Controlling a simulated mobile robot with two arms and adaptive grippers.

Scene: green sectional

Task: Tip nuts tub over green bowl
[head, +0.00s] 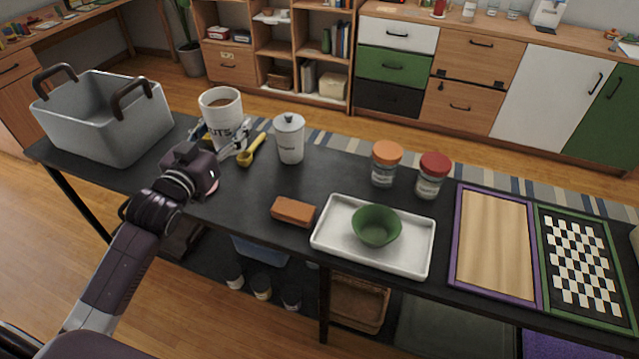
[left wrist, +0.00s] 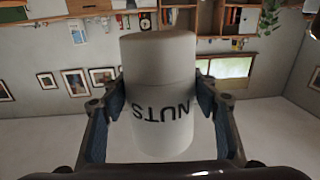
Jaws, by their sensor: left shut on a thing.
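The white nuts tub (head: 222,117) has dark "NUTS" lettering and brown contents at its open top. It is upright at the back left of the dark table. My left gripper (head: 226,140) is shut on the tub, with a finger on each side in the left wrist view (left wrist: 165,105). I cannot tell whether the tub's base touches the table. The green bowl (head: 377,225) is on a white tray (head: 331,233) at the front middle, well to the right of the tub. My right gripper is not in view.
A grey basket (head: 105,135) is at the left. A yellow scoop (head: 252,150), a white lidded canister (head: 289,140), a brown block (head: 293,212), an orange-lidded jar (head: 386,165) and a red-lidded jar (head: 431,177) stand between or beyond. A purple-framed board (head: 494,245) and a checkered board (head: 580,265) lie right.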

